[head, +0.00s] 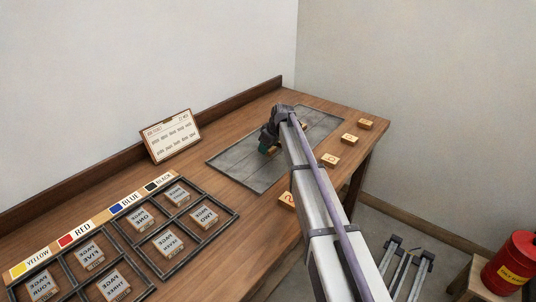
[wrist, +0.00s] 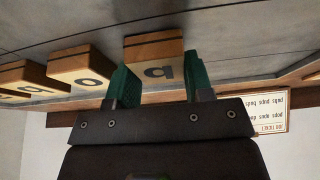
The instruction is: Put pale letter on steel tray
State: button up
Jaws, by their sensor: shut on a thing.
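My gripper (head: 266,146) is over the grey steel tray (head: 232,166), a flat, seamed plate on the bench. In the wrist view my gripper (wrist: 158,80) has its green fingers on both sides of a pale wooden letter block (wrist: 155,50) and is shut on it. The block's dark letter looks like a q or b, seen upside down. Whether it touches the tray, I cannot tell. Other pale letter blocks, one with an o (wrist: 82,70), line up beside it in the wrist view. In the head view my arm hides most of the held block.
Several pale blocks, such as one at the back right (head: 366,124), lie along the bench's right edge. A dark-framed rack (head: 165,272) of word blocks stands front left, below a colour strip (head: 97,225). A printed card (head: 171,136) leans at the back. A red can (head: 512,262) stands lower right.

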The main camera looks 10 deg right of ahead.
jog(key=shift+r, duration=0.1)
jog(key=o, duration=0.9)
jog(key=shift+r+p, duration=0.2)
jog(key=shift+p, duration=0.25)
jog(key=p+v, duration=1.1)
jog(key=v, duration=0.1)
jog(key=s+a+m+g+h, duration=0.1)
jog(key=s+m, duration=0.1)
jog(key=s, duration=1)
jog(key=s+f+m+g+h, duration=0.1)
jog(key=s+m, duration=0.2)
jog(key=s, duration=1)
jog(key=s+a+m+g, duration=0.1)
jog(key=s+m, duration=0.2)
jog(key=s, duration=0.9)
jog(key=shift+s+a+f+h, duration=0.3)
jog(key=shift+a+f+h, duration=0.05)
jog(key=shift+a+h, duration=0.05)
